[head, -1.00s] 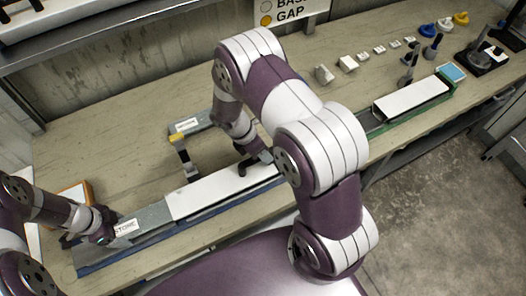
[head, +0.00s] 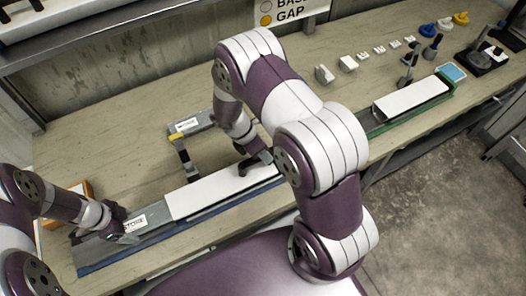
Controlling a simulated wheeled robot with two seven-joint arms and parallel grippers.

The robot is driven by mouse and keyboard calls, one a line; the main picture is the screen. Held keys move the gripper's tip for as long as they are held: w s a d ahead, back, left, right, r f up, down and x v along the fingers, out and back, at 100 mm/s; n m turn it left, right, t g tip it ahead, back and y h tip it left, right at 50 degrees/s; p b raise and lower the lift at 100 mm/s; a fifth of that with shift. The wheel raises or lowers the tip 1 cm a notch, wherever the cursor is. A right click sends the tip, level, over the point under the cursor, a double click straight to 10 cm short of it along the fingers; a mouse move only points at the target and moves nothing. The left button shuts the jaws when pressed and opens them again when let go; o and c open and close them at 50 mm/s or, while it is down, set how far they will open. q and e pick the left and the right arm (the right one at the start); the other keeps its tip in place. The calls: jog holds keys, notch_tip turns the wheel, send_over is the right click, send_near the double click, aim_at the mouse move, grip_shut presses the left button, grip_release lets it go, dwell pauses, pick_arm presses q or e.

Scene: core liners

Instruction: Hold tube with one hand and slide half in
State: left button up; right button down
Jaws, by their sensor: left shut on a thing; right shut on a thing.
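A long white piece (head: 208,194), looking like the tube, lies along a blue-edged rail (head: 150,245) at the table's front. My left gripper (head: 116,228) is shut on the left end of the grey piece. My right gripper (head: 250,163) has dark fingers at the white piece's upper side and is shut on it. My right forearm hides the white piece's right end.
A green-edged rail with another white piece (head: 412,98) lies to the right. A grey holder with a yellow part (head: 177,136) stands behind the white piece. Small blocks (head: 324,74) and stands line the back. An orange-edged item (head: 82,190) lies at far left.

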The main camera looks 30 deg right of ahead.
aim_at(163, 212)
pick_arm(q)
jog(key=shift+d, duration=1.2)
jog(key=shift+d, duration=0.35)
jog(key=shift+d, duration=3.55)
jog(key=o, duration=0.8)
jog(key=shift+f, duration=0.1)
jog(key=shift+o, duration=0.2)
jog(key=shift+r, duration=4.05)
